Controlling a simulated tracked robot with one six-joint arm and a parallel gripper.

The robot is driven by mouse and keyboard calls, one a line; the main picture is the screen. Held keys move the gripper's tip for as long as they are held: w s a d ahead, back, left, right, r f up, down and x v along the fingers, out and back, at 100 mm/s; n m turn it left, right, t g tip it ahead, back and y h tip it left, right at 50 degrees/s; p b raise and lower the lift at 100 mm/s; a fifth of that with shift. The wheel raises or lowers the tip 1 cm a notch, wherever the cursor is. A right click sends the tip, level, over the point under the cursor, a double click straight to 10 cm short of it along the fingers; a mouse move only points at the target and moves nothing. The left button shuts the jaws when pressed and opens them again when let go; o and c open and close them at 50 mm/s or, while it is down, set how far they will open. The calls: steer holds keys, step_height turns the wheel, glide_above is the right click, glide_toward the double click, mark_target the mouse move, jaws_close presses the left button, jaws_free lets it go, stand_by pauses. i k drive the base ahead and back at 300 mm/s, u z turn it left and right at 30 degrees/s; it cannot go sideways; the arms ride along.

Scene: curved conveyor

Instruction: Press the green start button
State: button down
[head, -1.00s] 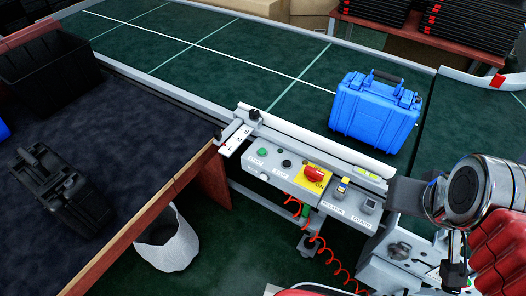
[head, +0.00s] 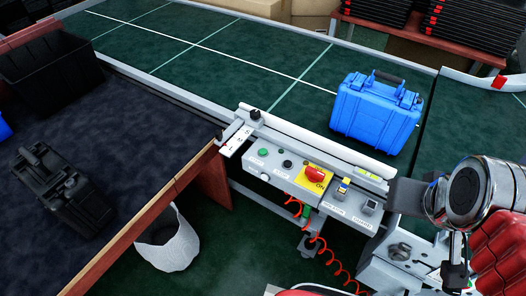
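The green start button (head: 264,153) is a small round button at the left end of the grey control panel (head: 327,203) on the conveyor's near side. A black button (head: 287,164) and a red knob on a yellow plate (head: 314,175) sit to its right. My gripper (head: 455,274) is at the lower right, well to the right of and apart from the panel's green button. Only part of it shows, beside my red and metal arm links. Its fingers are too small and dark to tell whether they are open.
A blue case (head: 376,112) stands on the green conveyor belt (head: 225,55) behind the panel. A white waste bin (head: 168,240) stands on the floor. A red coiled cable (head: 322,245) hangs below the panel.

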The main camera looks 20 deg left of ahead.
mark_target(262, 151)
steer(key=u, duration=0.55)
steer(key=k, duration=1.3)
steer(key=u, duration=0.35)
steer(key=i, duration=1.45)
steer(key=u, duration=0.8)
steer(key=i, duration=0.45)
steer(key=u, duration=0.25)
